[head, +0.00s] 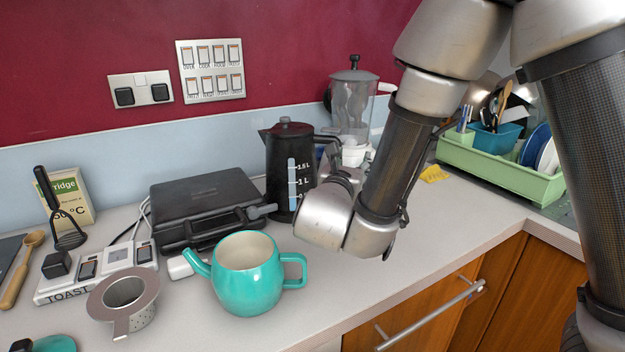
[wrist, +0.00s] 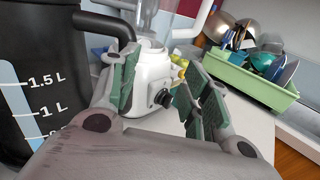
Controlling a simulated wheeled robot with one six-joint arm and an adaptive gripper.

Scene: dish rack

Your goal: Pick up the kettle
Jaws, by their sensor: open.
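The black kettle (head: 287,165) stands upright on the counter against the back wall, with a pale level window marked in litres and its handle (head: 326,139) on the right. It fills the left of the wrist view (wrist: 38,75), and its handle (wrist: 105,24) reaches across toward my left-hand finger. My gripper (wrist: 160,75) is open, with green-padded fingers and nothing between them. It is right of the kettle, with the left-hand finger close to the handle; whether they touch I cannot tell. In the head view my wrist hides part of the gripper and the kettle's lower right.
A white-based blender (head: 355,105) stands behind my gripper. A teal teapot (head: 247,275) and a black appliance (head: 205,205) sit in front and left of the kettle. A green dish rack (head: 480,160) is at the right. The counter's front edge is close.

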